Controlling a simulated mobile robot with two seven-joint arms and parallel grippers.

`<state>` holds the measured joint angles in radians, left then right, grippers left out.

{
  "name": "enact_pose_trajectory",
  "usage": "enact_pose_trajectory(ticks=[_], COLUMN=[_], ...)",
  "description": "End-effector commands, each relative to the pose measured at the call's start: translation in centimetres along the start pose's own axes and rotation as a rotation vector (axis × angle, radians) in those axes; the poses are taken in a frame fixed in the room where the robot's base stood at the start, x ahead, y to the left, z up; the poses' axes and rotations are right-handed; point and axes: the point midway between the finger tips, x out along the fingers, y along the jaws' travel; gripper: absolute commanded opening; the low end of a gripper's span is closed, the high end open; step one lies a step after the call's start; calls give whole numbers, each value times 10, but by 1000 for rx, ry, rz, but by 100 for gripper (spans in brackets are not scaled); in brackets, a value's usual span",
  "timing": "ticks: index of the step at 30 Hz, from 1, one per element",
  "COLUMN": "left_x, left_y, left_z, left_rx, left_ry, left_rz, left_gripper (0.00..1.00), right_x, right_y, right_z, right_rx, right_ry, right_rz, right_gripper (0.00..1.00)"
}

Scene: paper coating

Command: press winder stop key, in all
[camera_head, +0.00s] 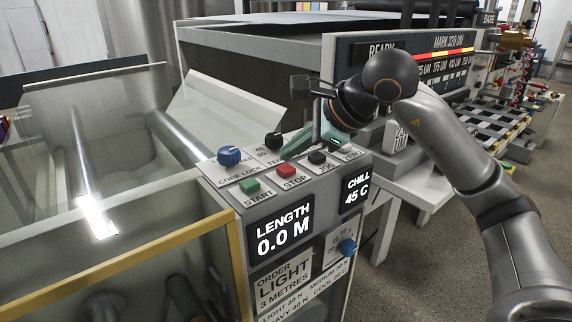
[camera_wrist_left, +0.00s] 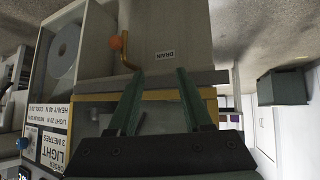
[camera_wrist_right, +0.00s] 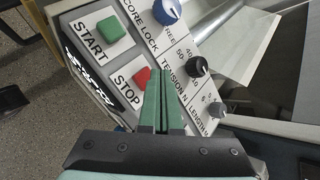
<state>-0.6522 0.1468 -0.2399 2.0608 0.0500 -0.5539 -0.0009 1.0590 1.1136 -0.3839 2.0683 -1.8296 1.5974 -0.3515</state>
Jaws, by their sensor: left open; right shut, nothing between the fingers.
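The red stop key (camera_head: 287,170) sits on the sloped top of the winder's control panel, beside the green start key (camera_head: 250,186). In the right wrist view the red stop key (camera_wrist_right: 142,76) shows just left of my fingertips. My right gripper (camera_head: 286,153) is shut and empty. Its green fingers reach over the panel behind the stop key. In the right wrist view my right gripper (camera_wrist_right: 161,74) seems to be above the panel; I cannot tell whether it touches. My left gripper (camera_wrist_left: 158,74) is open and empty, and shows only in the left wrist view.
A blue core lock knob (camera_head: 229,156), a black tension knob (camera_head: 273,140) and a black jog key (camera_head: 317,158) are close around. The length display (camera_head: 282,231) reads 0.0 M. A yellow-edged clear guard (camera_head: 150,245) stands at left.

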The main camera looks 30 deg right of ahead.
Motion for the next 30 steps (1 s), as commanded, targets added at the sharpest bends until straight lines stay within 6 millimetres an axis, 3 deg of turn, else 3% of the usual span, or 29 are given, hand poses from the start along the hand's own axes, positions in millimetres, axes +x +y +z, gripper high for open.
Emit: enact_pose_trajectory(ticks=[7, 19, 30], left_x=[-6, -31, -31], left_y=[1, 4, 4], left_z=[-6, -32, -32], left_rx=[0, -1, -1], left_ry=[-3, -6, -6], left_rz=[0, 0, 0], left_gripper=[50, 50, 50], right_x=[-7, -35, -35], right_y=[-5, -25, -25], right_z=[5, 25, 25], right_rx=[0, 0, 0], right_ry=[0, 0, 0], right_rz=[-1, -1, 0], right_gripper=[0, 0, 0])
